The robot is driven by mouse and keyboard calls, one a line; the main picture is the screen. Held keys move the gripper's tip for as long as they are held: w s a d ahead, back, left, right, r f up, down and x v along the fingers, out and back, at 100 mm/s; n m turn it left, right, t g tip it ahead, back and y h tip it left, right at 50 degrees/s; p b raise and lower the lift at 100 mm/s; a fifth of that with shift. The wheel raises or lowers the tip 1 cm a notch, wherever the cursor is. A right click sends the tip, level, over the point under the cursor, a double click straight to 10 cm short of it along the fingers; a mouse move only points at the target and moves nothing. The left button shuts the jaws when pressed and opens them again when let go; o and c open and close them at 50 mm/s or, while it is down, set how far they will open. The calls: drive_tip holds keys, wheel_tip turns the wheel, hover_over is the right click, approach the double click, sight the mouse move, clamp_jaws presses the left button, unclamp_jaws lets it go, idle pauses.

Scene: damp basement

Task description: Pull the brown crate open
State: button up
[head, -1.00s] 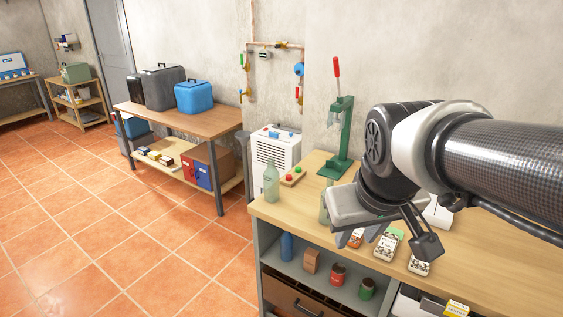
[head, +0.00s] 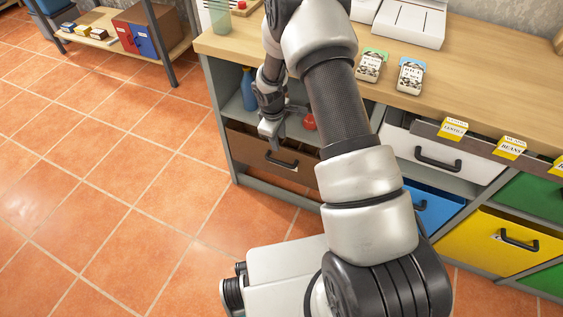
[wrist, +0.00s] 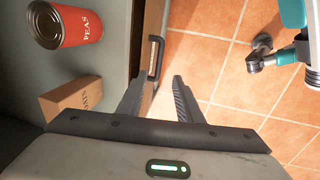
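The brown crate (head: 250,151) sits in the lower left bay of the workbench, with a dark bar handle (head: 283,161) on its front. My gripper (head: 274,132) is in front of the bench, just above the handle in the head view. In the wrist view the fingers (wrist: 158,88) are open and apart, with nothing between them. The handle (wrist: 156,57) shows just beyond the fingertips, on the crate's brown front (wrist: 151,22). Whether a finger touches the crate is not clear. My arm hides part of the crate's right side.
On the shelf above are a blue bottle (head: 248,90), a red can (wrist: 65,25) and a cardboard box (wrist: 70,100). White (head: 462,158), blue (head: 430,207) and yellow (head: 505,250) crates are to the right. The tiled floor (head: 120,220) ahead of the bench is clear.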

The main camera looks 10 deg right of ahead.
sight(283, 163)
drive_tip(key=w+f+b, duration=0.1)
drive_tip(key=f, duration=0.4)
drive_tip(key=d+f+b, duration=0.1)
drive_tip(key=f+b, duration=0.1)
drive_tip(key=f, duration=0.4)
drive_tip(key=w+d+f+b, duration=0.1)
drive_tip(key=f, duration=0.5)
drive_tip(key=shift+w, duration=0.35)
clamp_jaws()
